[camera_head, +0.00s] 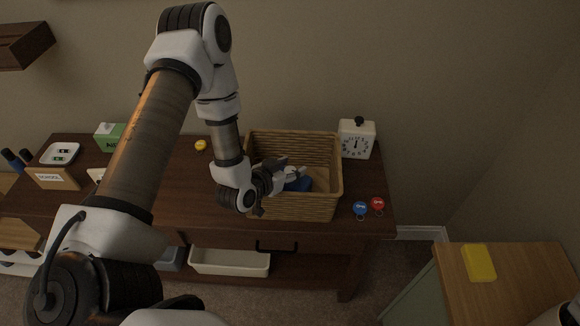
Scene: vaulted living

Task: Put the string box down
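My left gripper (296,174) is inside the wicker basket (333,207) on the dark wooden console table. It is right against or just over a blue object (302,185) in the basket. Whether the fingers are closed on it is too small to tell. A tan item (320,181) shows beside the blue object. I cannot tell for sure which thing is the string box. My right gripper is out of view.
A white clock (357,139) stands right of the basket, with blue (360,209) and red (377,204) key tags in front. A yellow ball-like item (200,145) lies to its left. A yellow block (479,263) lies on the wooden cabinet (520,262) at right.

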